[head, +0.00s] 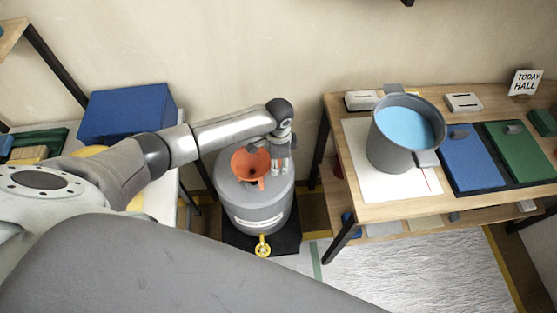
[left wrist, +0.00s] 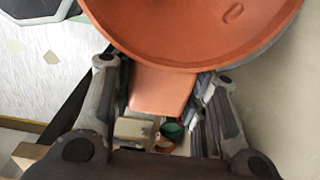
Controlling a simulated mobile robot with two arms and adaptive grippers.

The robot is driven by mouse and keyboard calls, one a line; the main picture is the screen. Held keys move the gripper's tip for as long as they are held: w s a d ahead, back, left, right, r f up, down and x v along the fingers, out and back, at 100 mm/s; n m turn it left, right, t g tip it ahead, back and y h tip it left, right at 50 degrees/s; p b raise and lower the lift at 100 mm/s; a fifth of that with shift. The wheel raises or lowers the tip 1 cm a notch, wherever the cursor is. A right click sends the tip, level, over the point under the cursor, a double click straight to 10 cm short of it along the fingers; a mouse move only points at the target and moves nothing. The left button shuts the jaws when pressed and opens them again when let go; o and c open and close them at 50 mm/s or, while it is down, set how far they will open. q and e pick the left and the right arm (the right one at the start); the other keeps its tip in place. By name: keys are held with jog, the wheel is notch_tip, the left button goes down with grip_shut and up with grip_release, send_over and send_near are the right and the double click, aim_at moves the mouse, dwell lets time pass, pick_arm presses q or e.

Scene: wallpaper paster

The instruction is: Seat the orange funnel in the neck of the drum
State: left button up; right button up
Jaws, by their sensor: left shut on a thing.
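The orange funnel (head: 246,161) shows over the top of the grey drum (head: 262,217), mouth up, towards the left of its lid. The drum's neck is hidden, and I cannot tell whether the funnel's spout is in it or above it. My left gripper (head: 279,168) is at the funnel's right side. In the left wrist view, the funnel's bowl (left wrist: 190,28) fills the top, and its flat orange tab (left wrist: 160,90) sits between the two fingers of the gripper (left wrist: 162,78), which is shut on it. My right gripper is not in view.
The drum stands on a dark base with a yellow tap (head: 263,246) at its front. A wooden table (head: 460,207) on the right holds a grey bucket (head: 392,150) of blue liquid and colored panels. A blue box (head: 125,112) is on the left, behind my arm.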

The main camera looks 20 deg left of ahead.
pick_arm(q)
jog(key=shift+p, duration=0.95)
dwell(1.2)
jog(key=shift+f+b, duration=1.4)
jog(key=shift+f, duration=0.7)
jog(key=o, duration=1.3)
jog(key=shift+r, duration=0.1)
notch_tip(320, 180, up, 12)
jog(key=shift+f, duration=0.1)
